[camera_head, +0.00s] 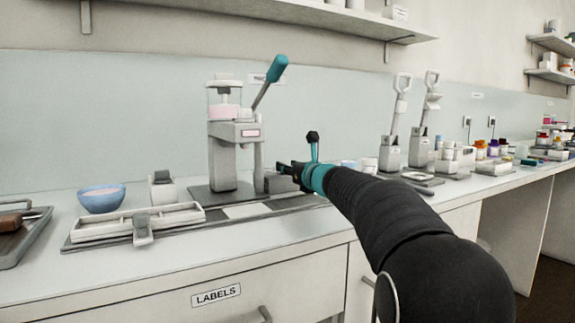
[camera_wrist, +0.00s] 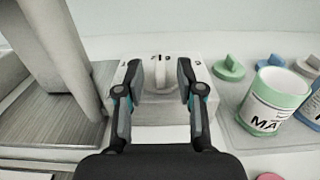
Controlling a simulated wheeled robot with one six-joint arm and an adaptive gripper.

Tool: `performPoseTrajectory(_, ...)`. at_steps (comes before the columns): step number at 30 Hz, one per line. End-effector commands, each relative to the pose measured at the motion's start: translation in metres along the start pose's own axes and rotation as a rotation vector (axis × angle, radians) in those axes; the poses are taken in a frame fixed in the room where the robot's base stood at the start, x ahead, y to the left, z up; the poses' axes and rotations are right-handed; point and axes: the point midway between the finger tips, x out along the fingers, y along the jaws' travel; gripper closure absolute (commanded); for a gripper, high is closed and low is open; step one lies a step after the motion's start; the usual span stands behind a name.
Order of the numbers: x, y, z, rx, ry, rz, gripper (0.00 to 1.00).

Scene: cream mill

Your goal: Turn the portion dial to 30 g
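The portion dial (camera_wrist: 159,72) is a pale knob with a raised grip on a white box (camera_wrist: 160,108) in the wrist view. Small dark marks sit at the left, top and right of the dial, too small to read surely. My gripper (camera_wrist: 159,80) is open, with one dark finger on each side of the dial. A gap shows between each finger and the knob, and I see no clear contact. In the head view my gripper (camera_head: 286,170) is beside the press (camera_head: 225,150) and hides most of the dial box.
The press has a raised teal-handled lever (camera_head: 270,82) and a grey base. In the wrist view, a green-banded jar (camera_wrist: 270,105) and a green lid (camera_wrist: 229,69) stand right of the box. A blue bowl (camera_head: 101,200) and a white tray (camera_head: 140,222) are at the left of the counter.

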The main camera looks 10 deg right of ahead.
Motion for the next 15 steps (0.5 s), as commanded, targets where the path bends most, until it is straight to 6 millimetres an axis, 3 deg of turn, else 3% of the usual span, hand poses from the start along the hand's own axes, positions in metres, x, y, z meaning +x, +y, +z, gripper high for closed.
performPoseTrajectory(5,0.0105,0.0000,0.0002,0.000,0.000,-0.001,0.62)
performPoseTrajectory(14,0.0117,-0.0001,-0.0005,0.000,0.000,-0.001,0.62)
performPoseTrajectory(15,0.0117,-0.0001,-0.0005,0.000,0.000,-0.001,0.72)
